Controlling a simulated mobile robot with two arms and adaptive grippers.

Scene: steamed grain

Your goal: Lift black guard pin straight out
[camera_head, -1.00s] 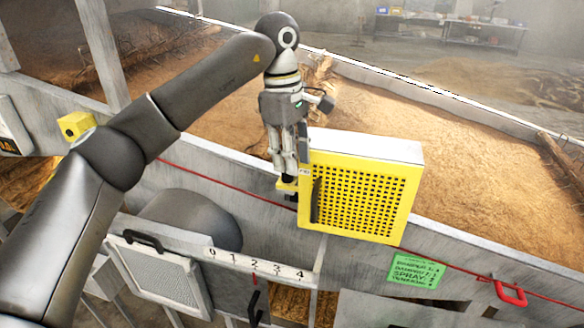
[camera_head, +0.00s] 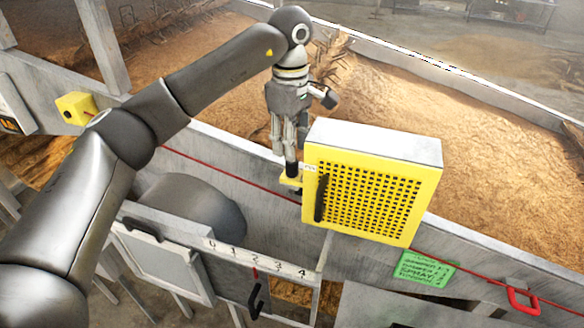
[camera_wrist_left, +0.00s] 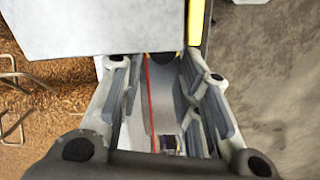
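The black guard pin (camera_head: 291,171) stands upright at the yellow bracket (camera_head: 290,182) on the left side of the yellow perforated guard (camera_head: 368,200). My left gripper (camera_head: 287,157) points down over it, with its fingertips around the pin's top. Whether the pin's lower end is still in the bracket is hard to tell. My right gripper is not in view.
The guard box's pale top (camera_head: 375,141) stands close to the right of my left gripper. A grey trough wall with a red cord (camera_head: 230,178) runs below. Brown grain (camera_head: 480,165) fills the bed behind. A green sign (camera_head: 425,269) and red handle (camera_head: 524,300) are at lower right.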

